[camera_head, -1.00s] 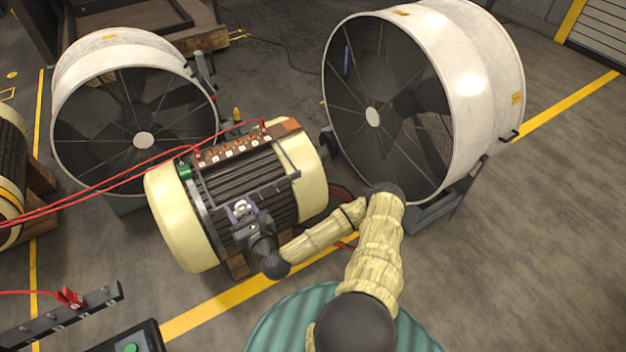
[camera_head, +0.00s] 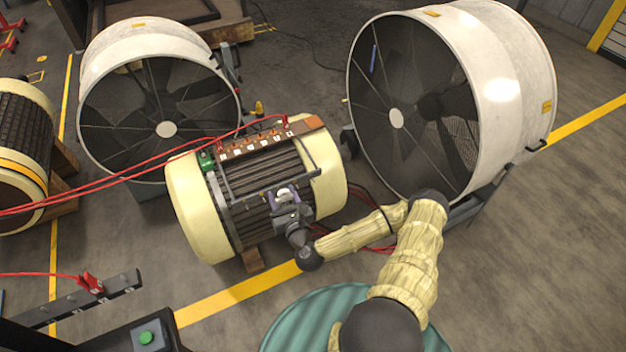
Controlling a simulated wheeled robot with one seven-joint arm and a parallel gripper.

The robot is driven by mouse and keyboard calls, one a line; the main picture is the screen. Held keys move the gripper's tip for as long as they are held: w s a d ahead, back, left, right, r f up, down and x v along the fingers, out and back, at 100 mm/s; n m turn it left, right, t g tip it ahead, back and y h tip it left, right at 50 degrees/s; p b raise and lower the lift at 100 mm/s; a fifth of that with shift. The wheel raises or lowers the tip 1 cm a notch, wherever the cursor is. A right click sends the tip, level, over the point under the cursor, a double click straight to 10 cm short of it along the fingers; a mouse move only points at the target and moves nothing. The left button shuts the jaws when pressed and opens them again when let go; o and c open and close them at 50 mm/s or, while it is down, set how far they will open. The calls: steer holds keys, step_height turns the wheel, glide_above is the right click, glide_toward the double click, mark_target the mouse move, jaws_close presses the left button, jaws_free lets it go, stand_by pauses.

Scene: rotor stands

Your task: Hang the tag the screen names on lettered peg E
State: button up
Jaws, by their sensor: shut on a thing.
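My gripper (camera_head: 286,202) is above the front of the cream-ended rotor (camera_head: 190,215). It is shut on a small whitish piece (camera_head: 284,195), perhaps a tag; any marking is too small to read. A row of small posts with white labels (camera_head: 250,146) runs along the rotor's top, up and left of the gripper and apart from it. A dark rail (camera_head: 122,286) with several small pegs is at lower left. I cannot read the letters, so I cannot tell which peg is E. No readable screen shows.
Red cables (camera_head: 110,182) cross to the rotor's top from the left. A red clip (camera_head: 90,283) sits on the rail. Large white drum fans stand behind at left (camera_head: 165,45) and right (camera_head: 510,80). A dark box with a green button (camera_head: 147,338) is at lower left.

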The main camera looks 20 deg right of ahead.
stand_by(0.4)
steer(key=s+f, duration=0.4)
steer(key=f, duration=0.1)
steer(key=shift+s+f, duration=0.2)
steer(key=shift+f, duration=0.05)
steer(key=shift+w, duration=0.1)
